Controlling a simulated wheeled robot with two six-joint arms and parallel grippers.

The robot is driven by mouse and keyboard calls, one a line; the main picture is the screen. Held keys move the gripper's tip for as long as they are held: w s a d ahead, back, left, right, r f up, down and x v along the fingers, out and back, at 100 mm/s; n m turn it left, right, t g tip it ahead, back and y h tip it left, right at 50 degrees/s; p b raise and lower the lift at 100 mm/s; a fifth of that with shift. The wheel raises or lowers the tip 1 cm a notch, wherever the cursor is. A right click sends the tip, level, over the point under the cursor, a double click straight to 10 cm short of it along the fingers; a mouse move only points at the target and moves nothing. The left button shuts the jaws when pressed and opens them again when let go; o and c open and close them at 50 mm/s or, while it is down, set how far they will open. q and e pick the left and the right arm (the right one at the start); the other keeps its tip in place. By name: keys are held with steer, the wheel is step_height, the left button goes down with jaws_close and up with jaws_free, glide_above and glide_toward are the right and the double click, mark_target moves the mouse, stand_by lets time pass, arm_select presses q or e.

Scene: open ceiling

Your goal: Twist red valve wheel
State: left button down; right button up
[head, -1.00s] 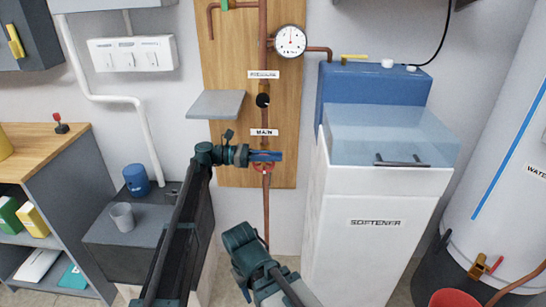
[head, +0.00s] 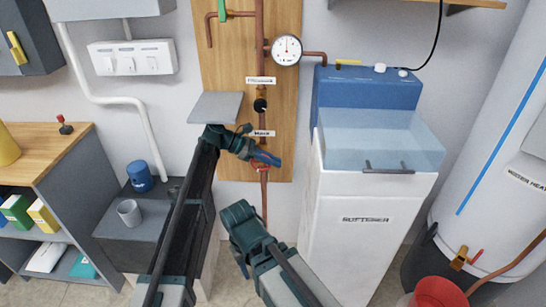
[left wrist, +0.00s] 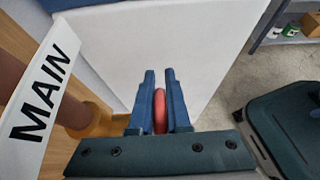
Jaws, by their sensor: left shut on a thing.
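The red valve wheel (head: 261,168) sits on the copper pipe below the MAIN label (head: 262,133), mostly hidden behind my left gripper (head: 268,159) in the head view. My left gripper reaches it from the left and slants down to the right. In the left wrist view, the blue fingers of the left gripper (left wrist: 159,78) are shut on the red rim of the wheel (left wrist: 159,111), one finger on each side. The MAIN label (left wrist: 42,90) shows close at the left there. My right arm shows at the bottom middle of the head view, but I cannot make out its gripper.
A grey shelf (head: 216,106) juts from the wooden board just above my left wrist. The white softener cabinet (head: 352,230) stands close to the right of the wheel. A grey cup (head: 129,212) and a blue canister (head: 139,176) stand on a dark surface at the left.

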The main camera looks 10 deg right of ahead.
arm_select(q)
steer(key=c, duration=0.9)
jaws_free()
